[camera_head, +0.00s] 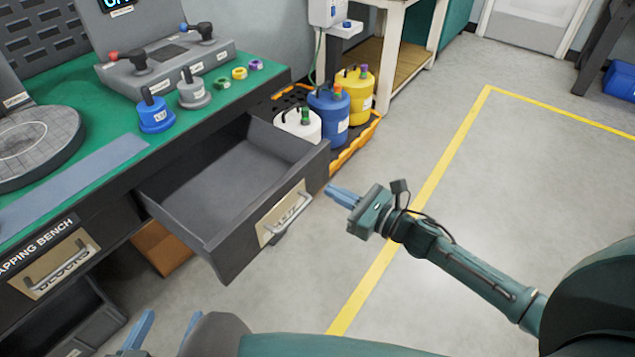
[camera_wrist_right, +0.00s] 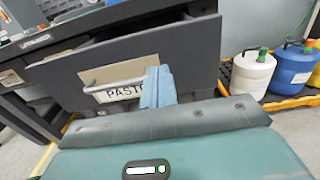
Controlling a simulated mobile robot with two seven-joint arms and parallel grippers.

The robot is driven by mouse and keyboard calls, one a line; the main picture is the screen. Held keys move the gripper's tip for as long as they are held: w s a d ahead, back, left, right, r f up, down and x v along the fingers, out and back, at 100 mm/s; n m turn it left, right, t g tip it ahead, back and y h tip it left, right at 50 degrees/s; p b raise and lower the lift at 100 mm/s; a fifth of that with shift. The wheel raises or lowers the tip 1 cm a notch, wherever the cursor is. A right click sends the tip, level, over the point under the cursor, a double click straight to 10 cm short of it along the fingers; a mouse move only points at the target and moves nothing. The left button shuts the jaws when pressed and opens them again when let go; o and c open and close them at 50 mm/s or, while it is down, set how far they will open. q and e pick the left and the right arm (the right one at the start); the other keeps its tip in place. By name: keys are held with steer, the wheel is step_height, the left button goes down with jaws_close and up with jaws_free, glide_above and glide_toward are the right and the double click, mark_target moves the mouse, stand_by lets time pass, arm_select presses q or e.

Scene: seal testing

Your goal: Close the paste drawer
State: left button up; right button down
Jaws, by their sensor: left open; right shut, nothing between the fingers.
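The paste drawer (camera_head: 262,225) is a dark grey drawer pulled well out from under the green-topped bench. Its inside looks empty. Its front bears a tan label plate and a metal handle (camera_head: 287,220). In the right wrist view the drawer front (camera_wrist_right: 195,55) fills the upper middle, with the "PASTE" label partly hidden by my fingers. My right gripper (camera_head: 343,196) is shut and empty, just right of the drawer front, its fingertips pointing at it; I cannot tell whether they touch. They also show in the wrist view (camera_wrist_right: 158,88). My left gripper (camera_head: 165,330) is open at the bottom edge, below the bench.
A second drawer (camera_head: 40,262) labelled "BLOCKS" is shut at the left. White (camera_head: 300,124), blue (camera_head: 328,112) and yellow (camera_head: 356,88) containers stand on an orange-edged tray behind the open drawer. The floor on the right is clear.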

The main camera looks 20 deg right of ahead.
mark_target(305, 178)
steer(key=x, duration=0.5)
steer(key=shift+w, duration=0.1)
arm_select(q)
steer(key=shift+f, duration=0.15)
arm_select(e)
steer(key=shift+a, duration=0.1)
